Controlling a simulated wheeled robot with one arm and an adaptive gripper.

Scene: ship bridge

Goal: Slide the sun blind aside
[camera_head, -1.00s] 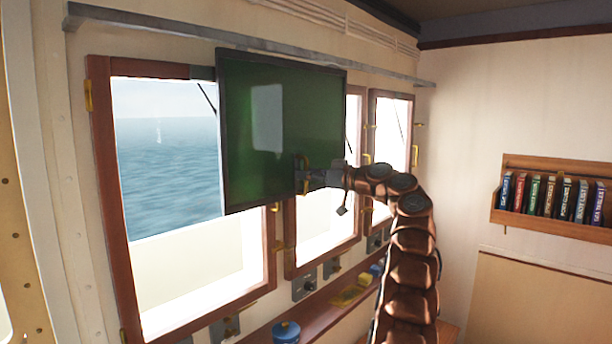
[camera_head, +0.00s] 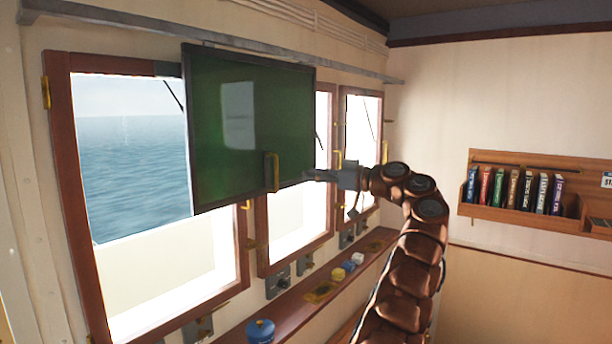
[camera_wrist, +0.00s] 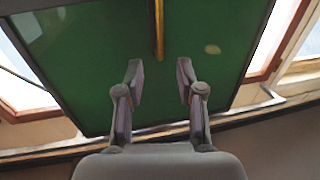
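The sun blind (camera_head: 235,125), a dark-framed green panel, hangs in front of the right part of the left window and the upper left of the middle window. Its upright yellow handle (camera_head: 272,172) is near its lower right. In the wrist view the blind (camera_wrist: 90,70) fills most of the picture, with the handle (camera_wrist: 158,28) ahead, roughly in line with the gap between my fingers. My gripper (camera_head: 313,175) is right of the handle in the head view and apart from it. In the wrist view my gripper (camera_wrist: 158,68) is open and empty.
A grey rail (camera_head: 220,47) runs above the windows. The left window (camera_head: 130,150) shows sea. A ledge (camera_head: 290,318) below holds a blue-lidded jar (camera_head: 260,331) and small yellow, white and blue items. A bookshelf (camera_head: 520,210) hangs on the right wall.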

